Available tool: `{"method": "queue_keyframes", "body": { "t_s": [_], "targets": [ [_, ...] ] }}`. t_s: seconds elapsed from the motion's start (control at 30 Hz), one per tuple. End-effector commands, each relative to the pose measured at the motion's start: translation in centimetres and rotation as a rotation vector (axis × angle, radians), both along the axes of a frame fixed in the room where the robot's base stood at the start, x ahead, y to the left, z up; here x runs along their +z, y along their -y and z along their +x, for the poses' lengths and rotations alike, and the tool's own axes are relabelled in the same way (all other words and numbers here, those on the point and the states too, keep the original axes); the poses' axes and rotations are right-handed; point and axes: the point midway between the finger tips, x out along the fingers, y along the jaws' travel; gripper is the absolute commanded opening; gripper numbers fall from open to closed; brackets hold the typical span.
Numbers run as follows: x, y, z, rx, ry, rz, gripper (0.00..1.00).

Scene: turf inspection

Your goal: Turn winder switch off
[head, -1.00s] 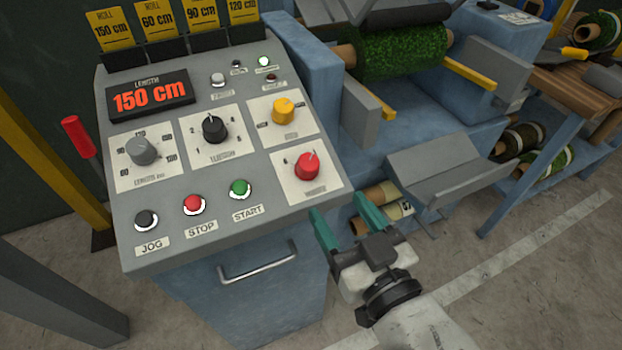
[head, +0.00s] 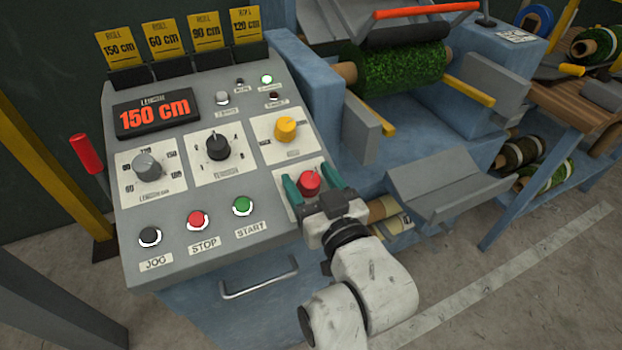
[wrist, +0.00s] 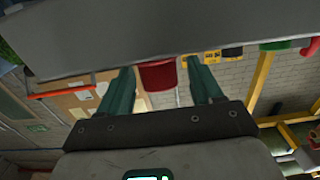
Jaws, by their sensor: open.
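The winder switch is a red round knob (head: 309,183) on a pale plate at the lower right of the grey control panel (head: 275,232). Its label is partly hidden by my gripper. My gripper (head: 312,181) is open, with one green finger on each side of the red knob in the head view. In the wrist view the red knob (wrist: 158,76) shows between the two green fingers (wrist: 160,90), with a gap on each side. Whether a finger touches it cannot be told. The knob's pointer mark is not clear.
On the same panel are a yellow knob (head: 286,128), a black knob (head: 218,146), a grey knob (head: 148,167), and the green START (head: 242,205), red STOP (head: 198,220) and black JOG (head: 150,236) buttons. A handle (head: 260,284) sits below. A grey tray (head: 445,180) stands to the right.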

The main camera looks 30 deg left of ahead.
Motion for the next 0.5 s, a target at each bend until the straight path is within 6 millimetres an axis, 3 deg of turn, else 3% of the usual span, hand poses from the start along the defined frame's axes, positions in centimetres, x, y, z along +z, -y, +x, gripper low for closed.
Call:
{"method": "queue_keyframes", "body": {
  "t_s": [0.17, 0.5],
  "targets": [
    [-0.01, 0.01, 0.0, 0.0, 0.0, 0.0, 0.64],
    [-0.01, 0.04, 0.0, 0.0, -0.001, 0.001, 0.31]
  ]
}}
